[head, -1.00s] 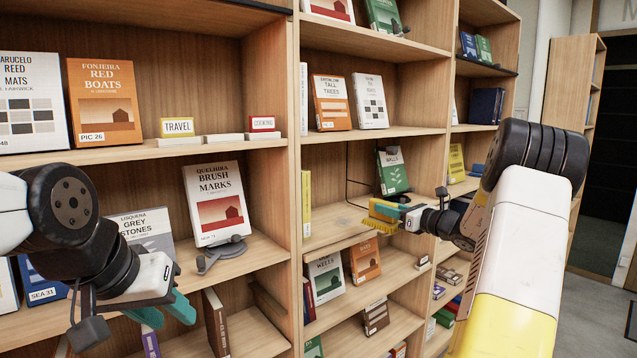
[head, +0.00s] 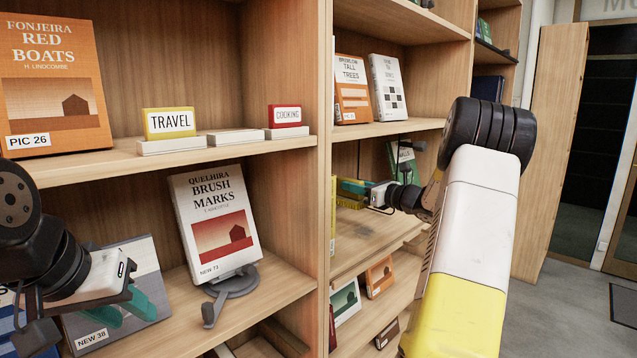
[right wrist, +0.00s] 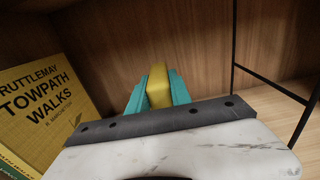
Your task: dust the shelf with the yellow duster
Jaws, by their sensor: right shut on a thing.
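The yellow duster (head: 349,198) is in my right gripper (head: 364,190), inside the middle compartment of the right-hand bookcase. Its bristles are near the left side, close above the shelf board (head: 352,258); I cannot tell whether they touch. A greyish dusty patch (head: 366,231) shows on the board. In the right wrist view the teal fingers (right wrist: 158,92) are closed on the duster's yellow part (right wrist: 159,84). My left gripper (head: 122,308) has its teal fingers apart and empty, in front of a grey book at lower left.
A yellow book (right wrist: 42,105) stands left of the right gripper, and a black wire frame (right wrist: 275,85) is to its right. A green book (head: 405,158) stands behind my right arm. Brush Marks (head: 216,222) leans on a grey stand. The upright panel (head: 323,190) divides the bays.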

